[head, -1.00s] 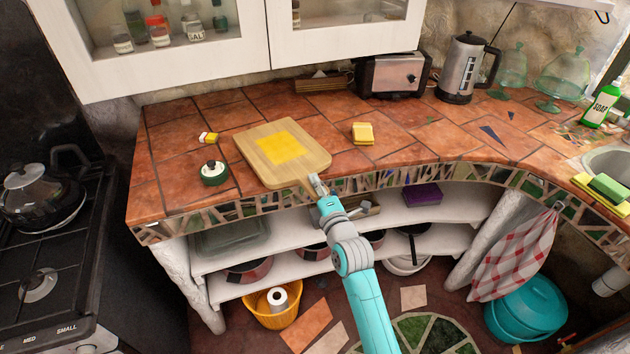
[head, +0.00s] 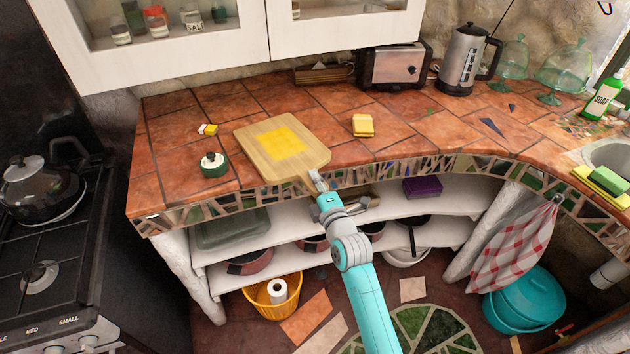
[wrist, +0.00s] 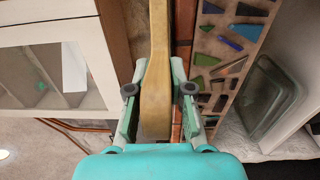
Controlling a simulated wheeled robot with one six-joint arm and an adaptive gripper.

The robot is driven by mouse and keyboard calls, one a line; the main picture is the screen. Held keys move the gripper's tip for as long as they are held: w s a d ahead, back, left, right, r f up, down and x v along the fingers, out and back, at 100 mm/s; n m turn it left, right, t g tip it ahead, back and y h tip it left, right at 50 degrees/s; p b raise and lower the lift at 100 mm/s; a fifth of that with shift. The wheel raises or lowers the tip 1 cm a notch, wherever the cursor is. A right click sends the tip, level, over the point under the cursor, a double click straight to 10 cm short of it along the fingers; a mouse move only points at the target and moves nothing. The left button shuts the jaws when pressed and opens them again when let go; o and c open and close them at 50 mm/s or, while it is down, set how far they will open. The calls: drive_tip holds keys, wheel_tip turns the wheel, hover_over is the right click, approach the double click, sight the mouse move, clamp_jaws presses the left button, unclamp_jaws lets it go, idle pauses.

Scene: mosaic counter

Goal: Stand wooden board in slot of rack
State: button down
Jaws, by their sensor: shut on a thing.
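The wooden board (head: 252,136) is pale, with a yellow patch on its face and a handle at its near right corner. In the head view it lies about level over the counter's front; I cannot tell whether it touches the tiles. My gripper (head: 314,181) is shut on the handle at the counter's front edge. In the wrist view my gripper (wrist: 158,92) has a finger on each side of the board's handle (wrist: 155,70), seen edge-on. A low brown wooden rack (head: 323,74) stands at the counter's back, left of the toaster. Its slots are too small to make out.
A toaster (head: 394,66) and a kettle (head: 467,60) stand right of the rack. A green-rimmed jar (head: 214,165), a small yellow-and-white block (head: 208,129) and a yellow sponge (head: 362,125) flank the board. White wall cabinets (head: 180,60) hang above. Bare tiles lie behind the board.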

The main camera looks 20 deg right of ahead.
drive_tip(key=shift+f, duration=0.2)
drive_tip(key=c, duration=1)
unclamp_jaws()
drive_tip(key=shift+o, duration=0.2)
drive_tip(key=shift+f, duration=0.2)
drive_tip(key=s+a+f+m+g, duration=0.1)
drive_tip(key=s+f+m, duration=0.15)
drive_tip(key=s, duration=0.85)
drive_tip(key=s+f+m, duration=0.2)
drive_tip(key=s+m, duration=0.1)
drive_tip(key=s, duration=0.8)
drive_tip(key=s+a+f+m+g, duration=0.1)
drive_tip(key=s+f+m, duration=0.2)
drive_tip(key=s, duration=0.9)
drive_tip(key=s+r+m, duration=0.2)
drive_tip(key=s+m, duration=0.2)
drive_tip(key=s, duration=0.6)
drive_tip(key=s+a+r+m+g, duration=0.1)
drive_tip(key=s+r+m, duration=0.2)
drive_tip(key=s, duration=0.7)
drive_tip(key=shift+a+r+m+g, duration=0.2)
drive_tip(key=shift+m+g, duration=0.1)
drive_tip(key=shift+m, duration=0.95)
